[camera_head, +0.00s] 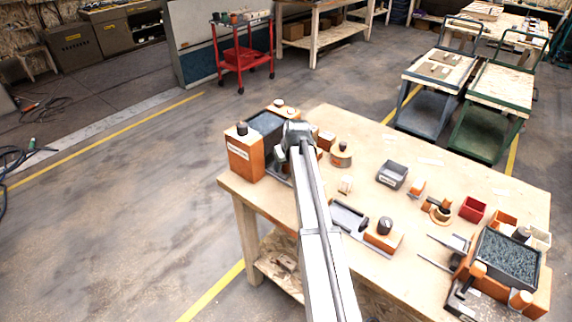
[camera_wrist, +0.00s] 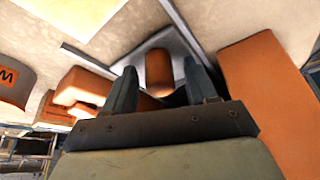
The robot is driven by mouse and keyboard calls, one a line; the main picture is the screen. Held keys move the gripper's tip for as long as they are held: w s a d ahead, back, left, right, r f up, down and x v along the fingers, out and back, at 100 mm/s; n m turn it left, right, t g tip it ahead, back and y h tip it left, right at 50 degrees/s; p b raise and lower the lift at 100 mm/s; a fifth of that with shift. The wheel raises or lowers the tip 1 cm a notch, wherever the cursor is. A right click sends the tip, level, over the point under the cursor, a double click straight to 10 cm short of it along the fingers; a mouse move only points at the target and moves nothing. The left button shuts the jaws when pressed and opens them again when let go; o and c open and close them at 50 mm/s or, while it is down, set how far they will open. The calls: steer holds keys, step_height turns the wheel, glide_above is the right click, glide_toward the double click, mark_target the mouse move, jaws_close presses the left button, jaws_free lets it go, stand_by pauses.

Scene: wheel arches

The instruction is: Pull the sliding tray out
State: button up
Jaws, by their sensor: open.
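My gripper (camera_head: 297,131) is above the left end of the wooden table, beside an orange-and-grey assembly. In the wrist view my gripper (camera_wrist: 160,70) has its two dark fingers apart. A rounded orange peg (camera_wrist: 158,68), which looks like a handle, shows between and beyond the fingertips. I cannot tell whether they touch it. The peg stands at a grey angled plate (camera_wrist: 178,42), which may be part of the sliding tray. In the head view my arm hides most of this plate. A dark grey bin (camera_head: 266,122) sits in the assembly, behind an orange block (camera_head: 243,158).
A large orange block (camera_wrist: 262,95) stands close to the right finger. Orange pieces (camera_wrist: 85,88) lie left of the fingers. The table (camera_head: 305,195) also holds a grey box (camera_head: 392,174), a red bin (camera_head: 472,209) and a similar assembly with a dark bin (camera_head: 508,258) at right.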

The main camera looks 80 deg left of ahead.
steer(key=shift+c, duration=0.3)
jaws_close()
stand_by(0.3)
